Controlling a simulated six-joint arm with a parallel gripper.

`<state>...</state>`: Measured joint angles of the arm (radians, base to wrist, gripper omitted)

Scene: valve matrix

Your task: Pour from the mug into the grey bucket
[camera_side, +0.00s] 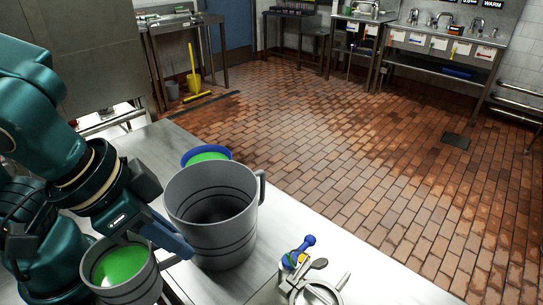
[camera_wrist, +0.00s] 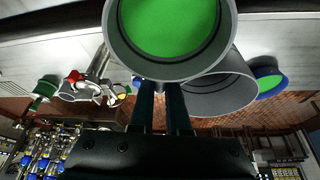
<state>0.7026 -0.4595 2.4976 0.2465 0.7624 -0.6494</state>
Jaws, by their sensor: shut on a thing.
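The grey mug (camera_side: 108,291) with bright green liquid is at the lower left of the side view, about upright. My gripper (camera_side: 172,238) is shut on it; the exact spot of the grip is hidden. In the wrist view the mug (camera_wrist: 226,25) fills the top middle, beyond my gripper fingers (camera_wrist: 161,98). The grey bucket (camera_side: 235,243) stands on the bench just right of the mug, with a handle on its right. Its visible inside is dark, with no green showing. The bucket (camera_wrist: 225,98) is partly behind the mug in the wrist view.
A blue bowl with green contents (camera_side: 208,154) stands behind the bucket. A metal fitting with a blue-handled part (camera_side: 300,252) is on the bench to the right. The metal bench (camera_side: 345,245) is clear between this fitting and its right edge, with brick floor beyond.

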